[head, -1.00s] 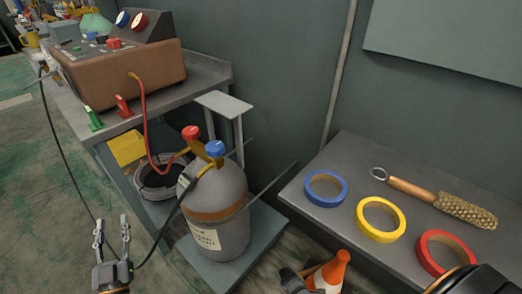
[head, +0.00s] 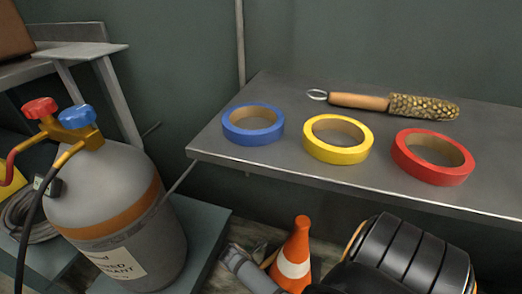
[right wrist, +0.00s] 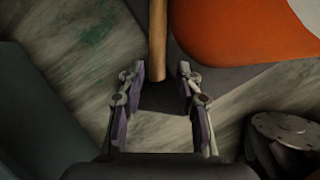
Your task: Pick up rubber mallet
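The mallet's wooden handle (right wrist: 157,42) comes in from the top of the right wrist view, and its lower end reaches between my right gripper's fingers. My right gripper (right wrist: 166,88) is open, with a finger on each side of the handle end and visible gaps. The mallet's head is outside that view. My left gripper is out of view.
An orange cone (head: 293,262) stands close by and shows at upper right in the wrist view (right wrist: 245,35). A shelf (head: 215,148) above holds blue, yellow and red tape rolls and a wooden-handled brush (head: 385,102). A grey gas cylinder (head: 105,200) stands left.

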